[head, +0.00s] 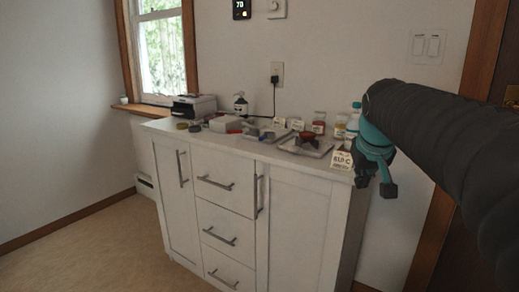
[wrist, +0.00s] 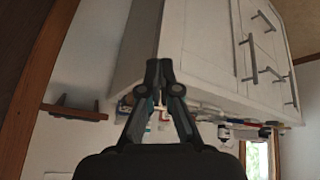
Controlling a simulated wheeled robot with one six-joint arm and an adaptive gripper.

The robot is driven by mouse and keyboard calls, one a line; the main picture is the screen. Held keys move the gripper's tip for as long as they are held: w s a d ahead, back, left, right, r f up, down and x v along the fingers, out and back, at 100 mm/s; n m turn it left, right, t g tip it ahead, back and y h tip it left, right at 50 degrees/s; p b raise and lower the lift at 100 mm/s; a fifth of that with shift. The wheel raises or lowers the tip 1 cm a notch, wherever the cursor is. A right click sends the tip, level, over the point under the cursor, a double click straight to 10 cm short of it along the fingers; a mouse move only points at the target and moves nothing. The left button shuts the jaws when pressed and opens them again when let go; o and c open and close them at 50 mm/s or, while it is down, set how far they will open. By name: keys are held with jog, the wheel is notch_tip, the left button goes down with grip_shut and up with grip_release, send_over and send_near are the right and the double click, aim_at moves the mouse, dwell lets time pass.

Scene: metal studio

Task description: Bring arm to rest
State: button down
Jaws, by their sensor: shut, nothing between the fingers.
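My arm comes in from the right side of the head view, dark and ribbed, with a teal wrist. My gripper (head: 375,186) points down by the right front corner of the white cabinet (head: 228,165). In the wrist view my gripper (wrist: 160,68) has its two dark fingertips together, with nothing between them. That view is upside down, with the cabinet (wrist: 195,50) in the upper part. I cannot tell from the head view how far the gripper is from the cabinet's edge.
The cabinet top holds a grey tray (head: 306,147), several jars, a printer-like box (head: 194,106) and a small card (head: 341,160) at its right end. A dark door (head: 497,75) with wooden trim stands at the right. Floor (head: 100,243) is clear at left.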

jog(key=s+a+f, duration=0.3)
jog(key=s+f, duration=0.5)
jog(key=s, duration=0.4)
jog(key=s+a+f+y, duration=0.1)
jog(key=s+a+f, duration=0.3)
jog(key=s+f, duration=0.4)
jog(key=shift+s+g+y, duration=0.3)
jog(key=shift+s, duration=1.55)
